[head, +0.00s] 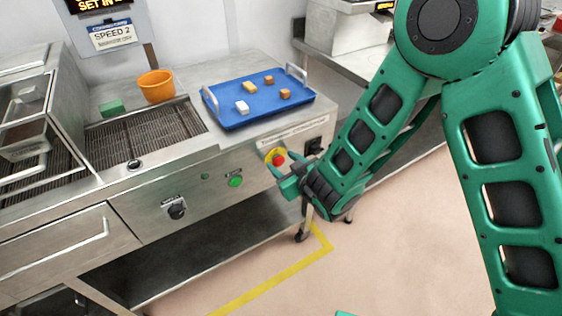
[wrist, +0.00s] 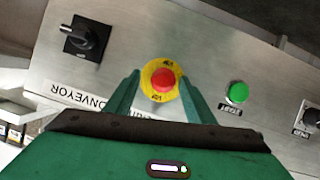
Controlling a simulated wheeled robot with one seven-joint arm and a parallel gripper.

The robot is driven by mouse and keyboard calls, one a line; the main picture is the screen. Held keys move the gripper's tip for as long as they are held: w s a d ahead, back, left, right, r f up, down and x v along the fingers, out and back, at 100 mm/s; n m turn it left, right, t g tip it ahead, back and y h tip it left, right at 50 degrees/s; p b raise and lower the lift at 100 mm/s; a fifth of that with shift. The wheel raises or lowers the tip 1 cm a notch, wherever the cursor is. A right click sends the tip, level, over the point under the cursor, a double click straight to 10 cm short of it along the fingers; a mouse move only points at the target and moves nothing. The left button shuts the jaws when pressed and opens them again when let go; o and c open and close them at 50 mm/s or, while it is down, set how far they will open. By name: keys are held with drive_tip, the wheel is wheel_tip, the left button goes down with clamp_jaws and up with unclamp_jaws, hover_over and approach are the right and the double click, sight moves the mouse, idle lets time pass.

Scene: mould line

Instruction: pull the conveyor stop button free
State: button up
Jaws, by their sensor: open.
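The conveyor stop button is a red mushroom head on a yellow disc, on the steel front panel at the right end of the machine. It shows in the head view (head: 278,160) just beyond my gripper (head: 284,176). In the wrist view the red button (wrist: 163,80) sits between and beyond the two green fingertips of my gripper (wrist: 161,88). The fingers are apart, one on each side of the yellow disc, with nothing held. I cannot tell whether the fingertips touch the disc.
A green start button (wrist: 237,92) and a black rotary switch (wrist: 84,40) flank the stop button. On top stand a blue tray (head: 262,112) with several small blocks, an orange tub (head: 156,86) and a green block (head: 111,107). A drawer handle (head: 62,244) sticks out lower left.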

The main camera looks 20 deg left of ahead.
drive_tip(key=shift+a, duration=0.2)
clamp_jaws()
drive_tip(key=shift+s+d, duration=0.25)
drive_tip(key=shift+d, duration=0.25)
unclamp_jaws()
drive_tip(key=shift+s+a, duration=0.1)
